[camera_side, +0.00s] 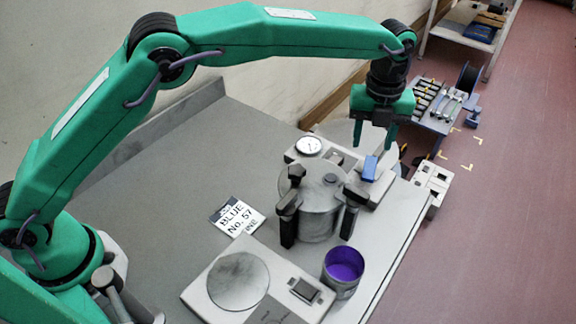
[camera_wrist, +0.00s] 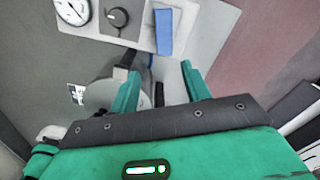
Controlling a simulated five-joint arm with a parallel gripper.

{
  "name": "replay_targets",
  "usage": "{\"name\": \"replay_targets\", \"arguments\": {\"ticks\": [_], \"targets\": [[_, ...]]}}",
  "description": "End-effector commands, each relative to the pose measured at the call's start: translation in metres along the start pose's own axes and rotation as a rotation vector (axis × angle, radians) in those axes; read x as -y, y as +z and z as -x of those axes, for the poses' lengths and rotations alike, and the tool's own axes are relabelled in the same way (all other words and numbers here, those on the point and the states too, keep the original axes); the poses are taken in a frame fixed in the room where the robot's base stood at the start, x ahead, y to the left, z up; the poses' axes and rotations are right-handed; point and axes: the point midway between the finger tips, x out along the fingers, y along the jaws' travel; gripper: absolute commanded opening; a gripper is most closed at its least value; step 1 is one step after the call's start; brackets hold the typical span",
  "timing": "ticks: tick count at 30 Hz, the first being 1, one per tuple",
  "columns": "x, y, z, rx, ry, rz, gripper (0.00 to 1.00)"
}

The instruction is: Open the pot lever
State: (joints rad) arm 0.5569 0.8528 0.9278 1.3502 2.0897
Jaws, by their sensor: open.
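A grey metal pot (camera_side: 317,210) with black clamps around its lid stands on the grey bench. Behind it is a pale panel (camera_side: 292,156) with a round gauge (camera_side: 309,145) and a blue lever (camera_side: 370,168). In the wrist view the blue lever (camera_wrist: 164,32) lies ahead of my fingertips, right of a dark knob (camera_wrist: 117,17). My gripper (camera_side: 374,142) is open and empty, pointing down above the panel's right part, apart from the lever. In the wrist view my gripper (camera_wrist: 159,72) partly hides the pot (camera_wrist: 102,94).
A white block (camera_side: 433,183) sits at the bench's right edge. The bench's left part is clear.

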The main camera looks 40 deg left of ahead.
Motion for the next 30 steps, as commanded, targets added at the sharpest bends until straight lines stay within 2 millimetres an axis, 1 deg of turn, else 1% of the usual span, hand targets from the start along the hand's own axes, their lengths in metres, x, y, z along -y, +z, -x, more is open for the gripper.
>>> {"name": "replay_targets", "arguments": {"ticks": [3, 7, 14, 19, 23, 30], "targets": [[0.005, -0.003, -0.007, -0.004, 0.006, -0.103, 0.47], [0.008, -0.005, -0.010, -0.006, 0.009, -0.163, 0.47], [0.009, -0.005, -0.011, -0.006, 0.009, -0.176, 0.47], [0.009, -0.005, -0.017, -0.007, 0.010, -0.175, 0.47], [0.008, -0.005, -0.027, -0.007, 0.011, -0.174, 0.47], [0.007, -0.005, -0.056, -0.008, 0.012, -0.174, 0.47]]}}
